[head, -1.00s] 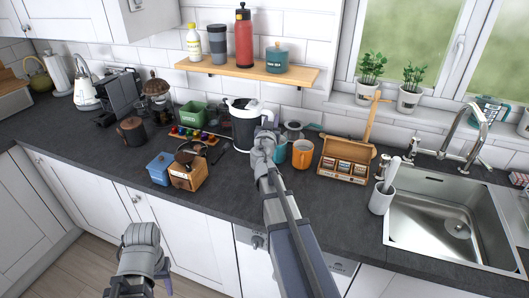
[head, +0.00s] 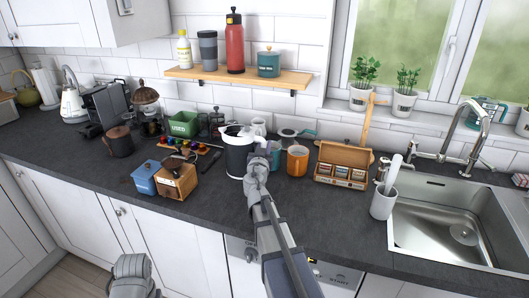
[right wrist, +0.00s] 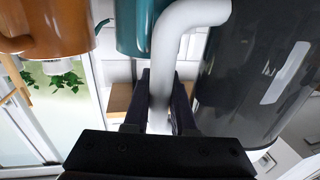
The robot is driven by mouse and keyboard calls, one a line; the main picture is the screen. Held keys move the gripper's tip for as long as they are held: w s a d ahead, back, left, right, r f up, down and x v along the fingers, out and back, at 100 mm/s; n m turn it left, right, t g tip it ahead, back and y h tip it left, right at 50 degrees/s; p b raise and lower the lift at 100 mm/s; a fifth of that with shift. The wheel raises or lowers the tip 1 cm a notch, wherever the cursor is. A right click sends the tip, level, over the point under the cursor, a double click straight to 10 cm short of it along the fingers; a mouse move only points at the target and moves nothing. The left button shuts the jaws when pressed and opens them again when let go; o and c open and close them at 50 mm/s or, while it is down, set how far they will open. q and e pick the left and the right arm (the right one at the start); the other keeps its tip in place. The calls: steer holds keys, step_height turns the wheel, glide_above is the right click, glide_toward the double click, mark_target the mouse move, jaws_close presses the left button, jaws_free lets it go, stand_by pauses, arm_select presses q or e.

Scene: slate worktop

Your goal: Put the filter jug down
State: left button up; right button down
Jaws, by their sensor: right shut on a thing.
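The filter jug (head: 238,158) is dark with a white lid and a white handle. It is upright at the middle of the worktop; I cannot tell whether its base touches the surface. My right gripper (head: 258,155) is at its right side, shut on the handle. In the right wrist view the fingers (right wrist: 160,88) are closed around the white handle (right wrist: 182,22), and the dark jug body (right wrist: 262,65) fills the right. Of my left arm only a link shows at the bottom of the head view; its fingers do not show.
A teal mug (head: 276,150) and an orange mug (head: 298,161) stand just right of the jug. A wooden grinder (head: 176,180) and a blue box (head: 145,178) stand to its left. The slate worktop (head: 222,205) is bare in front of the jug.

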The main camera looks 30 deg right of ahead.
steer(key=shift+f, duration=0.15)
steer(key=c, duration=0.7)
jaws_free()
steer(key=shift+c, duration=0.2)
steer(key=shift+r, duration=0.2)
